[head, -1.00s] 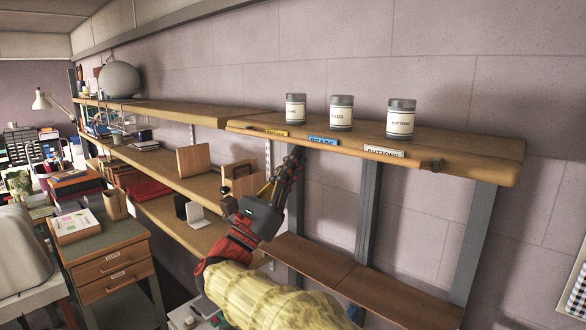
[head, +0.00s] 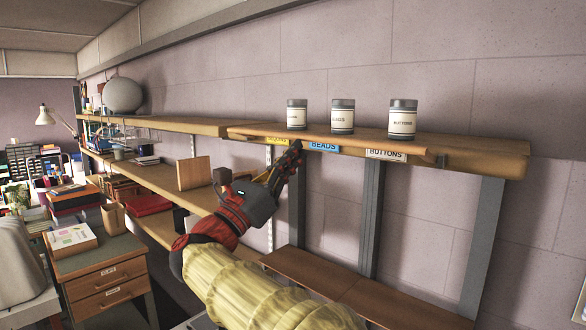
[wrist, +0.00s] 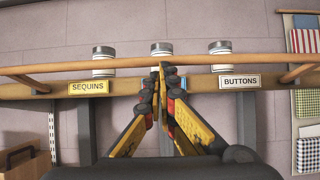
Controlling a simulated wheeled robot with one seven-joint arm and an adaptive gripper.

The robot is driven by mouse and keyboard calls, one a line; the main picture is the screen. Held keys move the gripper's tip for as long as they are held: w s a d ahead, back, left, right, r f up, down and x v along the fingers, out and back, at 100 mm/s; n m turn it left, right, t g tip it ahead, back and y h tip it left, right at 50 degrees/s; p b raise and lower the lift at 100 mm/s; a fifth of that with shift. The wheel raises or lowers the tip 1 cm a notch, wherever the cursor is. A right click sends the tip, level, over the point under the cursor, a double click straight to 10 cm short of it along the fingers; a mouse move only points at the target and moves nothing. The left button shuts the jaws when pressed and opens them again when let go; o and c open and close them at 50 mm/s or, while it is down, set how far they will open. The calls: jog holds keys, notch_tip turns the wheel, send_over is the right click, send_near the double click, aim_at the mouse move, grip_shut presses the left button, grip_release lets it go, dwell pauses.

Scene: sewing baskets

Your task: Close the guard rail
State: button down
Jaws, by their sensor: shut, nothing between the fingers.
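The guard rail (head: 360,143) is a long thin wooden bar along the front of the upper shelf (head: 480,158). In the wrist view the rail (wrist: 230,60) crosses in front of three grey-lidded jars, with wooden end arms at left and right. My gripper (head: 296,148) is shut and empty, pointing up at the rail from below, near the BEADS label. In the wrist view my gripper's tips (wrist: 161,68) overlap the middle of the rail and seem at or very near it; contact is unclear. The tips partly hide the middle jar.
The jars (head: 402,119) stand on the shelf behind the rail. Labels SEQUINS (wrist: 88,88), BEADS (head: 324,146) and BUTTONS (head: 386,155) are on the shelf front. Grey uprights and a lower brown shelf (head: 330,285) are below. Fabric swatches (wrist: 307,102) hang at right.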

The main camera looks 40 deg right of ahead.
aim_at(296, 136)
jog(key=r+y+p, duration=0.1)
jog(key=r+y, duration=0.1)
jog(key=r+y+p, duration=0.1)
jog(key=r+y, duration=0.1)
jog(key=d+r+y+p, duration=0.1)
jog(key=r+y+p, duration=0.1)
jog(key=y, duration=0.1)
jog(key=shift+w+d+r+g, duration=0.1)
jog(key=shift+r+g, duration=0.05)
jog(key=shift+g, duration=0.25)
jog(key=d+r+y+p, duration=0.1)
jog(key=y+p, duration=0.1)
jog(key=p, duration=0.1)
jog(key=shift+d+r+y, duration=0.1)
jog(key=shift+r+y, duration=0.05)
jog(key=shift+y, duration=0.15)
jog(key=shift+w+d+r+p, duration=0.1)
jog(key=shift+d+r+p, duration=0.15)
jog(key=shift+d+p, duration=0.25)
jog(key=shift+d+r+p, duration=0.2)
jog(key=shift+d+p, duration=0.2)
jog(key=shift+p, duration=0.05)
jog(key=shift+d, duration=0.1)
jog(key=shift+f, duration=0.1)
